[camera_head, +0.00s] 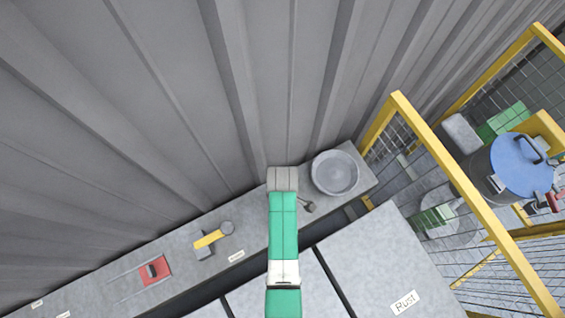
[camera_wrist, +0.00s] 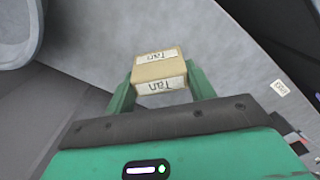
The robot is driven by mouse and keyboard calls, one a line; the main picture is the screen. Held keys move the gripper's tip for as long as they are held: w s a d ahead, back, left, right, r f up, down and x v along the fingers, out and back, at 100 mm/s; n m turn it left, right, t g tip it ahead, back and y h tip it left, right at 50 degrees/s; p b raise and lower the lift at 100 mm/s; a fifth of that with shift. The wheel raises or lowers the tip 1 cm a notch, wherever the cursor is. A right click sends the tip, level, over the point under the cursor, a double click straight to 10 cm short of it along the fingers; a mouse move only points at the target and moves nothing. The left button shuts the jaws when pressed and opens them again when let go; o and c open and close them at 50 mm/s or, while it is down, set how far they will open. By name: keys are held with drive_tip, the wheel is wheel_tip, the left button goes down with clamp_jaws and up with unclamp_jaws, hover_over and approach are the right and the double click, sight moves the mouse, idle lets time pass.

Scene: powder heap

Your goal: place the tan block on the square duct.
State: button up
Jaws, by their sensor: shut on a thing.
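The tan block (camera_wrist: 159,70) is a small box with white labels reading "Tan". In the wrist view it sits between the two green fingers of my gripper (camera_wrist: 160,84), which is shut on it. A grey surface lies beyond the block; I cannot tell the gap between them. In the head view my green and white arm runs up the middle, and neither the block nor the fingers can be made out. I cannot pick out the square duct with certainty in either view.
A round metal pan (camera_head: 335,173) stands at the right end of the grey ledge (camera_head: 85,287). A yellow-handled tool (camera_head: 209,240) and a red piece (camera_head: 155,270) lie further left. A yellow-framed mesh fence (camera_head: 470,195) and a blue-lidded drum (camera_head: 518,163) stand right. A corrugated wall closes the back.

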drive_tip(key=o, duration=1)
wheel_tip(320, 180, up, 12)
drive_tip(key=shift+r+p, duration=0.1)
drive_tip(key=shift+p, duration=1.05)
